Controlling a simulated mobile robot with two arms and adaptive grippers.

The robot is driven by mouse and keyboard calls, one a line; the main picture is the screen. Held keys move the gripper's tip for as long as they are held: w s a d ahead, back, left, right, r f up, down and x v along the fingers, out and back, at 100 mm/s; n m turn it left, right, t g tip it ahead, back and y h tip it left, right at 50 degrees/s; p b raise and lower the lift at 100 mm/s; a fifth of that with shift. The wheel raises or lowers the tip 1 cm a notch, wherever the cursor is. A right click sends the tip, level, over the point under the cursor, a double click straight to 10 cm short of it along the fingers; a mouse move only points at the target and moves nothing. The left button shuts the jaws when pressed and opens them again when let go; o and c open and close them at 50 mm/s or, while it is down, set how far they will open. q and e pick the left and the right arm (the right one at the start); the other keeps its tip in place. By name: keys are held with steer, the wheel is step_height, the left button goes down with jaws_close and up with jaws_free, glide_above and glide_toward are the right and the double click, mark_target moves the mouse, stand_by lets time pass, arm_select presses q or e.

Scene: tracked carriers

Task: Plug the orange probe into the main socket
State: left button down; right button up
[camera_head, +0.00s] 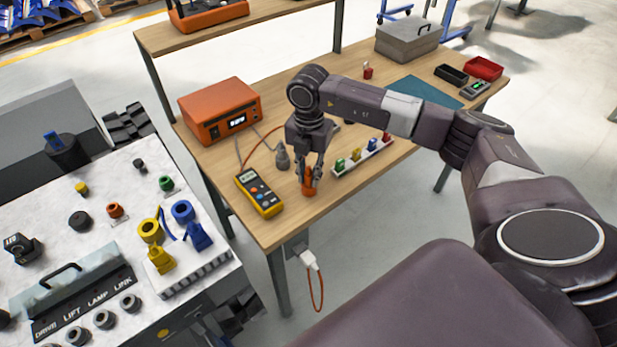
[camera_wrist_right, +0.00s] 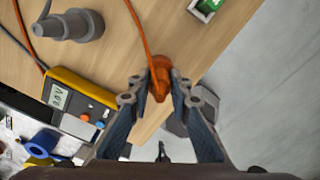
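The orange probe (camera_head: 308,188) stands on the wooden bench near its front edge, with an orange cable running from it. In the right wrist view the orange probe (camera_wrist_right: 160,72) lies between the two fingers. My right gripper (camera_head: 309,176) is lowered over it. Several round sockets and connectors sit on the white carrier top (camera_head: 110,180) at left, including an orange one (camera_head: 115,210); I cannot tell which is the main socket. My left gripper is out of view.
A yellow multimeter (camera_head: 259,193) and a grey conical part (camera_head: 283,160) stand left of the gripper. An orange powered box (camera_head: 220,110) is behind. A rack of coloured connectors (camera_head: 362,156) is at right. A white plug (camera_head: 309,260) hangs below the bench edge.

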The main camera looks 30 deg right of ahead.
mark_target(309, 167)
jaws_close()
steer(key=shift+r, duration=0.15)
steer(key=shift+r+p, duration=1)
steer(key=shift+r, duration=0.25)
steer(key=shift+r+p, duration=1.25)
steer(key=shift+r, duration=0.55)
